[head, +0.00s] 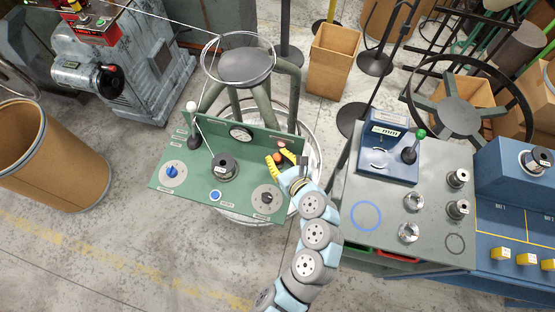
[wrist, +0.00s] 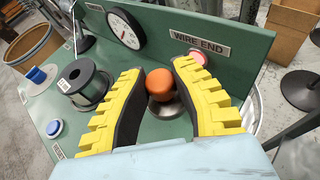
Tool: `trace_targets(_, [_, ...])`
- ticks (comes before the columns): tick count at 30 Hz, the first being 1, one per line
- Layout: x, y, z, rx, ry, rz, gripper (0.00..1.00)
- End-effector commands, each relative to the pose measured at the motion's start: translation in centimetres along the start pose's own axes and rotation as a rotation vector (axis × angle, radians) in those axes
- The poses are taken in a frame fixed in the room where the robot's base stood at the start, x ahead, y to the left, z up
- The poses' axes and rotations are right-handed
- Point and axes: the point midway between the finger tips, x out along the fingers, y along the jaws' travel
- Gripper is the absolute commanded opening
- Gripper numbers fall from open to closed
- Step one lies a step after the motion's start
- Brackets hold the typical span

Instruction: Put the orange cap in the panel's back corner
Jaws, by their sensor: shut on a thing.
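The orange cap (wrist: 160,84) is between my gripper's yellow fingers (wrist: 158,72) in the wrist view, and my gripper is shut on it. A grey round base (wrist: 158,112) shows just below the cap; I cannot tell whether the two touch. In the head view my gripper (head: 281,160) is over the right back part of the green panel (head: 215,190), close to its upright back wall. The cap is small and partly hidden there. In the wrist view the back wall carries a "WIRE END" label (wrist: 199,44) and a red button (wrist: 199,58) just behind the right finger.
A black spool (head: 224,167), a blue knob (head: 172,171), a dark knob (head: 267,198) and a white-topped lever (head: 193,135) stand on the panel. A round gauge (head: 240,132) is on its back wall. A separate grey table (head: 380,240) is to the right.

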Motion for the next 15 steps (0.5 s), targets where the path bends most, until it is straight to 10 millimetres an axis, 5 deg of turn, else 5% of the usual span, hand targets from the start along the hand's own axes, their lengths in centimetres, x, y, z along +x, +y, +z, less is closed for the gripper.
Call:
trace_targets(11, [1.8,-0.7,-1.2,-0.001,0.000,-0.001,0.00])
trace_targets(15, [2.5,-0.6,-3.2,0.000,0.002,0.003,0.00])
